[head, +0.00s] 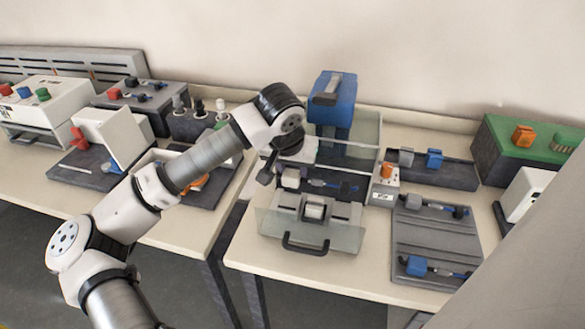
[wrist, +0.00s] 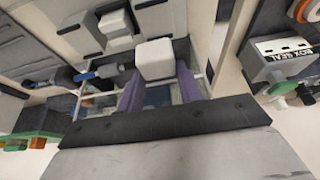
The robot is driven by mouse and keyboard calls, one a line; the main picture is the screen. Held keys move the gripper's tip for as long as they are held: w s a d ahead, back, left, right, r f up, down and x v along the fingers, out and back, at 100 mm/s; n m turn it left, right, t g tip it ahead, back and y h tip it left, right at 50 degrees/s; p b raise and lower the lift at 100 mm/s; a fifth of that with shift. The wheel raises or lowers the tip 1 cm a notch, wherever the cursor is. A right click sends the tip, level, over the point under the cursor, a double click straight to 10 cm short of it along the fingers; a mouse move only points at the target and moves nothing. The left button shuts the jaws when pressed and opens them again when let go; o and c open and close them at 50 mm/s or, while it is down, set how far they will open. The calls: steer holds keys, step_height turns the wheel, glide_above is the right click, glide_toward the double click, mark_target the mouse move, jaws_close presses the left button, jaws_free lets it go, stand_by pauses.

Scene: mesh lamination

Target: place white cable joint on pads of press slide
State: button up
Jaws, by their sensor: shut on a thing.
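The white cable joint (wrist: 155,60) is a pale block between the purple fingers of my gripper (wrist: 157,85) in the wrist view. Its cable, with a blue sleeve and a dark end, runs to the left there. In the head view the joint (head: 291,178) hangs just behind the press slide (head: 343,212), its cable running right; my fingers are mostly hidden there. The slide is a grey plate with a pale raised block in the middle, a clear panel and a black front handle (head: 305,246). The joint appears apart from the slide's pads, which I cannot make out clearly.
The blue press head (head: 332,97) stands behind the slide. A control box (head: 384,188) with an orange button stands at its right. A grey tray (head: 435,228) holds cables with a grey and a blue joint. Other stations stand on the left table, beyond a gap.

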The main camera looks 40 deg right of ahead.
steer(key=shift+f+b, duration=2.65)
steer(key=shift+f+b, duration=0.4)
steer(key=shift+b, duration=0.05)
steer(key=o, duration=1.2)
steer(key=shift+r, duration=0.15)
steer(key=p+v, duration=0.1)
steer(key=v, duration=0.5)
steer(key=w+d+p+v, duration=0.1)
steer(key=v, duration=0.6)
steer(key=d+r+p+v, duration=0.1)
steer(key=v, duration=0.6)
steer(key=shift+w+r+p, duration=0.1)
steer(key=shift+w+p, duration=0.25)
steer(key=shift+p, duration=0.05)
